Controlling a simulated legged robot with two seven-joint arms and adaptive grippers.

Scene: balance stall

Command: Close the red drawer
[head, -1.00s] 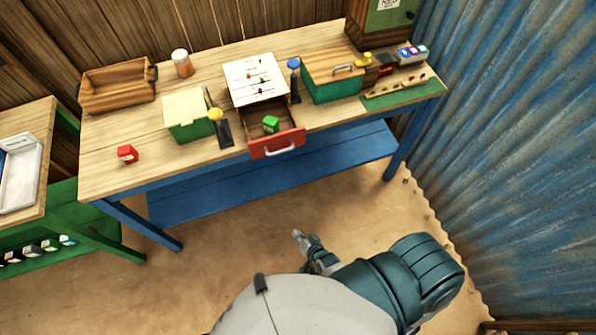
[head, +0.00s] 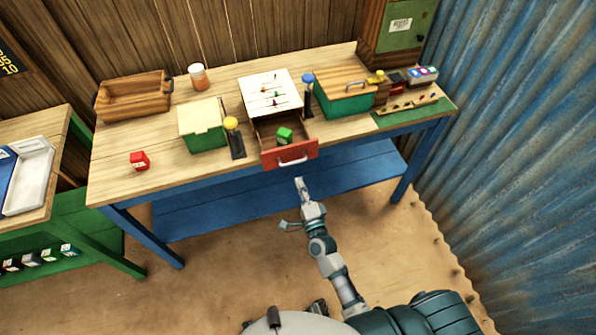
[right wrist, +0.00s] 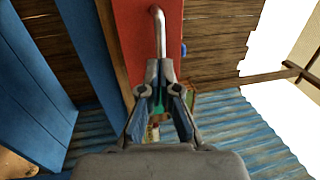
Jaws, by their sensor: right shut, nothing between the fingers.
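The red drawer (head: 290,155) is pulled out from the front of a small white-topped cabinet (head: 270,92) on the workbench. A green block (head: 284,135) sits inside it. The drawer's front has a metal handle (head: 293,161). My right gripper (head: 300,182) is shut and empty, just below and in front of the drawer. In the right wrist view, the red drawer front (right wrist: 140,35) and its handle (right wrist: 158,30) show ahead of the shut fingertips (right wrist: 160,65). I cannot tell if they touch. My left gripper cannot be made out.
On the bench stand a wooden tray (head: 105,105), a red block (head: 139,160), a green box with a cream lid (head: 203,140), a yellow-knobbed lever (head: 236,145) and a green box with a wooden lid (head: 345,103). The floor before the bench is clear.

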